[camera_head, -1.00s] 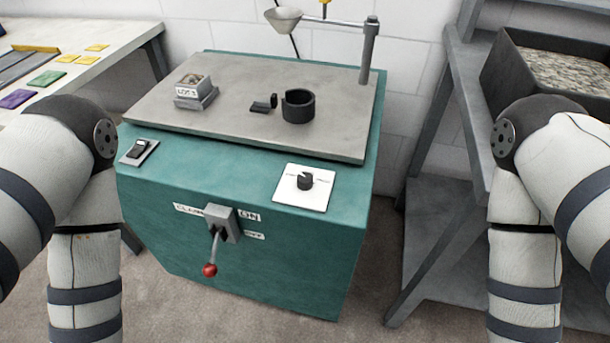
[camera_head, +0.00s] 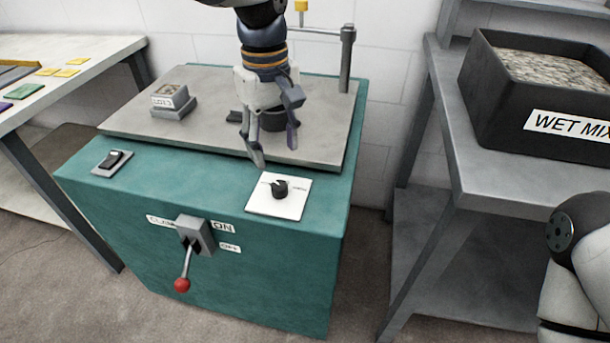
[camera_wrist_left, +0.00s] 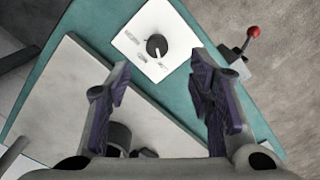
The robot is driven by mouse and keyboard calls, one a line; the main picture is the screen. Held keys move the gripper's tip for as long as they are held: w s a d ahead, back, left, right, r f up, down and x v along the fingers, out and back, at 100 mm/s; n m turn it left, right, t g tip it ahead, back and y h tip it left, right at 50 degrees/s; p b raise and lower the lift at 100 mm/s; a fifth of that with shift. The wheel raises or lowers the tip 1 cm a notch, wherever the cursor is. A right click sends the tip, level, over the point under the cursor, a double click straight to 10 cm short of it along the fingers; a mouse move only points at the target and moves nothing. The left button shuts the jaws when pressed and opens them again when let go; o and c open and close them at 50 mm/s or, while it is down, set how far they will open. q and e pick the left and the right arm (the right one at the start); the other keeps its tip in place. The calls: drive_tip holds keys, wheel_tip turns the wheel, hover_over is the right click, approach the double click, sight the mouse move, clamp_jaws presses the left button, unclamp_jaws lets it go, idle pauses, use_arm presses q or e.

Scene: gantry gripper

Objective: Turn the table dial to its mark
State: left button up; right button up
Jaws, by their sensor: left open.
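The dial (camera_head: 280,188) is a small dark knob on a white plate (camera_head: 262,206) at the front right of the teal cabinet's top. Small markings print the plate around it, too small to read. The dial also shows in the wrist view (camera_wrist_left: 157,46), ahead of and between the fingertips. My left gripper (camera_head: 275,155) hangs fingers down above the grey tabletop, behind the dial and apart from it. Its fingers are spread with nothing between them. It also shows in the wrist view (camera_wrist_left: 162,78). My right gripper is out of view.
A red-knobbed lever (camera_head: 182,285) sticks out of the cabinet front. A rocker switch (camera_head: 112,160) is at left. A small labelled box (camera_head: 170,98), a dark ring (camera_head: 275,120) and a post (camera_head: 346,60) stand on the tabletop. A shelf with a "WET MIX" bin (camera_head: 500,110) is at right.

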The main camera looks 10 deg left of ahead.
sight(279, 185)
use_arm(q)
drive_tip(key=f, duration=1)
drive_tip(key=shift+w+b, duration=0.35)
drive_tip(key=shift+c, duration=0.6)
clamp_jaws()
